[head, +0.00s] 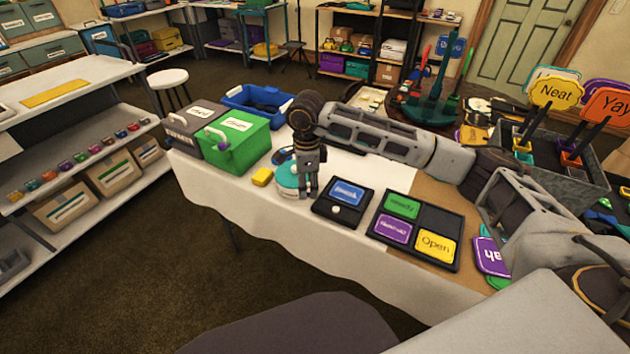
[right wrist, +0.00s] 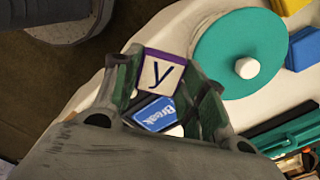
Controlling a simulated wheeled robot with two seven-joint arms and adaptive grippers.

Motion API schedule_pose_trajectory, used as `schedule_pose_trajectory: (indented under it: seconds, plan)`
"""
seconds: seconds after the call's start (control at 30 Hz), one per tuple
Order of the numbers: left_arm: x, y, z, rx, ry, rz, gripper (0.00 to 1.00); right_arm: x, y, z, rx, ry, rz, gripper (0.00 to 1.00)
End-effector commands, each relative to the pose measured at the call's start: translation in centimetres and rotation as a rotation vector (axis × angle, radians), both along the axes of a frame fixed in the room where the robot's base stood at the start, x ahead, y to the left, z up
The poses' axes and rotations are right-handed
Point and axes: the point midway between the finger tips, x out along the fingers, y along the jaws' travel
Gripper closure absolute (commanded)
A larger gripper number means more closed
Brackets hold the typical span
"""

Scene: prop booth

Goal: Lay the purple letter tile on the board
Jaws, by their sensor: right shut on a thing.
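My right gripper (head: 308,188) points down over the white table, beside a round teal thing (head: 284,182). The tile cannot be made out in the head view. A black board (head: 452,219) holds green, purple and yellow word plates, with one bare pocket. A smaller black board (head: 326,209) holds a blue word plate (head: 347,193). I cannot tell which one is the task's board. My left gripper is not in view.
A green box (head: 240,143), a grey box (head: 188,133) and a blue bin (head: 240,100) stand at the table's left end. A yellow block (head: 262,177) lies near the front edge. A grey crate (head: 575,168) with word paddles stands at the right.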

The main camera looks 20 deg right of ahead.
Motion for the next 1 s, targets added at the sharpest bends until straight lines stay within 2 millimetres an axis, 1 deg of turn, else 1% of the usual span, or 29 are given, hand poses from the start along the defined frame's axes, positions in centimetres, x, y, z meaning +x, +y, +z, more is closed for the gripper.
schedule_pose_trajectory:
  seconds: [0.4, 1.0]
  plan:
    - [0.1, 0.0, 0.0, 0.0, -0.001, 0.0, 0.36, -0.5, 3.2, -0.2, 0.001, -0.003, 0.463, 0.77]
    - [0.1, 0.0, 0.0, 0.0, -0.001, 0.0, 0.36, -1.5, 7.2, -0.5, -0.001, -0.007, 1.123, 0.77]
